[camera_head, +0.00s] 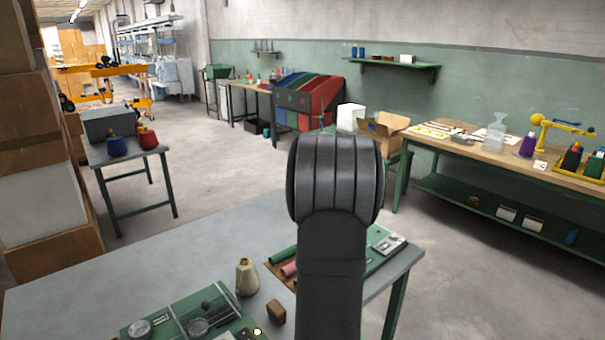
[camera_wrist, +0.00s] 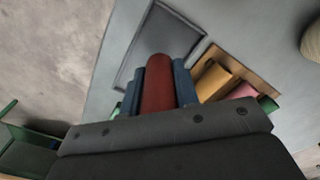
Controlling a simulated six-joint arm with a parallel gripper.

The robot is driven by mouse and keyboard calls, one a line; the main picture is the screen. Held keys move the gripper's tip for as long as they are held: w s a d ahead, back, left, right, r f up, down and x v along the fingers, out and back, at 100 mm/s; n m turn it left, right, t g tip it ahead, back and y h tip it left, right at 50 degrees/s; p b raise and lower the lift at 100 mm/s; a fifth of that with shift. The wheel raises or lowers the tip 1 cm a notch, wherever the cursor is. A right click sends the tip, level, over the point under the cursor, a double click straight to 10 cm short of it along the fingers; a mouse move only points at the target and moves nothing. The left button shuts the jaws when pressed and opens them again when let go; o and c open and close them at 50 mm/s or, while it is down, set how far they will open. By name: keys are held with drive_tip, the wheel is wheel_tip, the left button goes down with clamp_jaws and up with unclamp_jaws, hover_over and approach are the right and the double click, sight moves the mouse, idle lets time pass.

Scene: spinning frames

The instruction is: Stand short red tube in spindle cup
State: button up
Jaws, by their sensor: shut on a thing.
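In the wrist view, a dark red tube (camera_wrist: 158,85) stands out between the two blue-grey fingers of my gripper (camera_wrist: 160,88). My gripper is shut on the tube. A grey surface and a dark-edged grey panel (camera_wrist: 165,35) show beyond the tube's end. In the head view, my own arm hides the gripper and the red tube. A green board (camera_head: 190,322) with round metal parts lies at the front of the grey table. Another green board with a pale metal plate (camera_head: 388,243) lies to the right of my arm. I cannot tell which part is the spindle cup.
A wooden tray (camera_wrist: 240,68) holds yellow (camera_wrist: 216,80), pink (camera_wrist: 240,90) and green tubes beside the gripper. A cream cone (camera_head: 247,277) and a brown block (camera_head: 275,312) stand on the grey table (camera_head: 120,275). The table's left part is clear.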

drive_tip(key=w+r+m, duration=0.3)
drive_tip(key=w+r, duration=0.2)
drive_tip(key=s+a+r+n, duration=0.1)
drive_tip(key=a+r+n, duration=0.1)
drive_tip(key=a, duration=0.8)
drive_tip(key=a+r+n, duration=0.1)
drive_tip(key=a+r, duration=0.1)
drive_tip(key=a, duration=0.8)
drive_tip(key=n, duration=0.2)
hover_over(187, 293)
drive_tip(key=f, duration=0.7)
drive_tip(key=shift+d+f, duration=0.25)
drive_tip(key=shift+d, duration=0.1)
drive_tip(key=shift+a+f, duration=0.3)
drive_tip(key=shift+a, duration=0.1)
drive_tip(key=shift+f, duration=1.95)
drive_tip(key=shift+f, duration=0.15)
drive_tip(key=o, duration=1)
drive_tip(key=shift+c, duration=0.2)
